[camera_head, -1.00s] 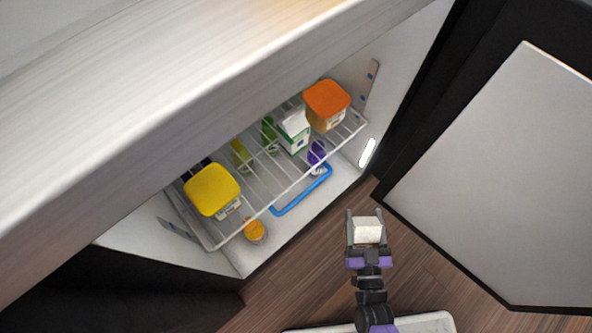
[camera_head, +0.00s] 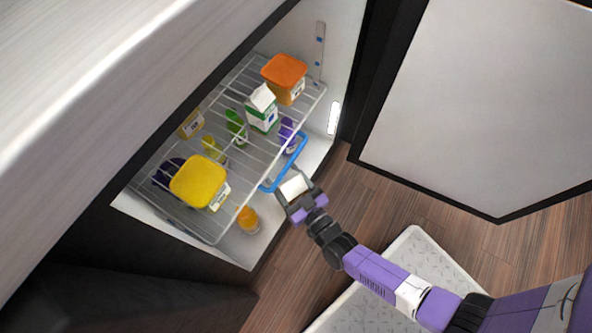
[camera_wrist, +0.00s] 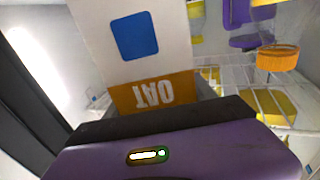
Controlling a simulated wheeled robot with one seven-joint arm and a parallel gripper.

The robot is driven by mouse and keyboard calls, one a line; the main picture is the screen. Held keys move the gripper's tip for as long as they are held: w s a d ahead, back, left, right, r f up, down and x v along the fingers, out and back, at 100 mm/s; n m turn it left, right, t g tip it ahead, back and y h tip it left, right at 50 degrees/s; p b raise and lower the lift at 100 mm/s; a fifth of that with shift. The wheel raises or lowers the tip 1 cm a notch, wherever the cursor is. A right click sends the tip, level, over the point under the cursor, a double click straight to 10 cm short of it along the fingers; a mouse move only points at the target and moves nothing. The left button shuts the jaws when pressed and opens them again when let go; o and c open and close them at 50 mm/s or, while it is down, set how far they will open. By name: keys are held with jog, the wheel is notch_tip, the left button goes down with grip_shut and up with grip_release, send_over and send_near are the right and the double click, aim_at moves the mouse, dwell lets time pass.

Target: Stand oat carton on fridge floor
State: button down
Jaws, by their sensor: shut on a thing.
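My gripper (camera_head: 297,192) is shut on the oat carton (camera_head: 293,186), whose white end shows between the fingers in the head view. It is at the front edge of the open fridge, close to the blue outline. In the wrist view the carton (camera_wrist: 140,45) is white with a blue square and an orange band with upside-down "OAT" lettering. It hides part of the fridge behind it. The white fridge floor (camera_head: 317,149) lies below the wire shelf. The blue outline (camera_head: 303,146) is low at the front right; my gripper partly hides its near end.
The wire shelf (camera_head: 216,237) overhangs the floor. On it are a yellow-lidded tub (camera_head: 198,181), an orange-lidded tub (camera_head: 284,72) and a white-green carton (camera_head: 262,108). An orange-capped item (camera_head: 247,218) stands low at the front left. The open door (camera_head: 450,110) is at right.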

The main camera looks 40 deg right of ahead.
jog(key=w+d+f+b, duration=0.1)
jog(key=w+f+b, duration=0.2)
jog(key=w, duration=0.8)
jog(key=shift+w+b, duration=0.15)
jog(key=shift+b, duration=1.15)
jog(key=shift+f, duration=0.2)
jog(key=shift+c, duration=1.6)
grip_release()
jog(key=shift+f, duration=0.2)
